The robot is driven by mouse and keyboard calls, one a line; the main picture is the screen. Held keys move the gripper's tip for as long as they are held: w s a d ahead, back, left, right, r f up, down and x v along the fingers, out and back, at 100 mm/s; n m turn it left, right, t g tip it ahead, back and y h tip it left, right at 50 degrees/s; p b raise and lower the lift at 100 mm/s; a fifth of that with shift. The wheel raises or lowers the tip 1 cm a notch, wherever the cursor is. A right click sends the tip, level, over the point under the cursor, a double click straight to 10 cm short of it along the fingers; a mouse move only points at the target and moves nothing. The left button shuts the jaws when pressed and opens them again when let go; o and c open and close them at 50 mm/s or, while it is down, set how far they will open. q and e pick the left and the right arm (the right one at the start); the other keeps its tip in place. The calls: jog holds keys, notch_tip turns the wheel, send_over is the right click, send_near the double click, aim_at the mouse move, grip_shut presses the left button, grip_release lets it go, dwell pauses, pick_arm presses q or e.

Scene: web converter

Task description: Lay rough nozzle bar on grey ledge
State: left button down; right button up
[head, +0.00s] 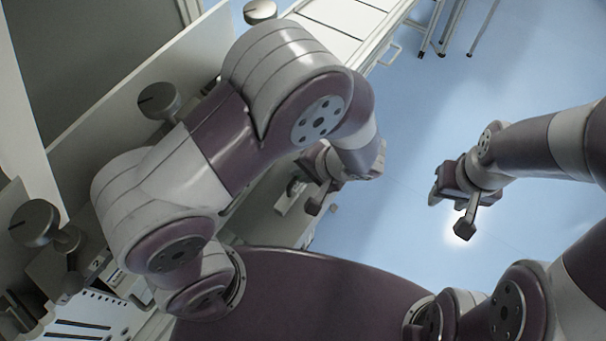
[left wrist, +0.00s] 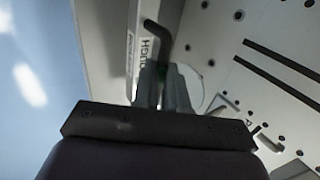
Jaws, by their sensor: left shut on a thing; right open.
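The rough nozzle bar (left wrist: 142,50) is a pale bar with the printed word ROUGH and a dark bent handle, seen in the left wrist view. My left gripper (left wrist: 162,88) is shut on it near the handle; its fingers hide the grip point. In the head view my left gripper (head: 313,190) is low beside the machine's side, with a small pale piece next to it, probably the bar. My right gripper (head: 453,212) is open and empty over the blue floor. I cannot clearly pick out the grey ledge; my left arm hides much of the machine.
A pale panel (left wrist: 250,62) with holes and dark slots lies right of the bar in the left wrist view. Dark round knobs (head: 158,101) stand along the machine at left in the head view. A conveyor-like frame (head: 345,22) is at the top. The blue floor is clear around my right gripper.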

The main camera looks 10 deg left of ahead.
pick_arm(q)
jog(key=shift+d+f, duration=0.2)
jog(key=shift+f, duration=0.35)
jog(key=shift+d+f, duration=0.2)
jog(key=shift+f, duration=0.35)
jog(key=shift+a, duration=0.2)
jog(key=shift+f, duration=0.25)
jog(key=c, duration=1.2)
grip_release()
jog(key=shift+r, duration=0.1)
jog(key=shift+o, duration=0.2)
jog(key=shift+d, duration=0.1)
pick_arm(e)
jog(key=shift+s+d, duration=0.1)
jog(key=shift+d, duration=0.25)
pick_arm(q)
jog(key=shift+r, duration=0.25)
jog(key=p+v, duration=0.3)
jog(key=v, duration=0.9)
pick_arm(e)
notch_tip(320, 180, up, 3)
jog(key=shift+r, duration=0.1)
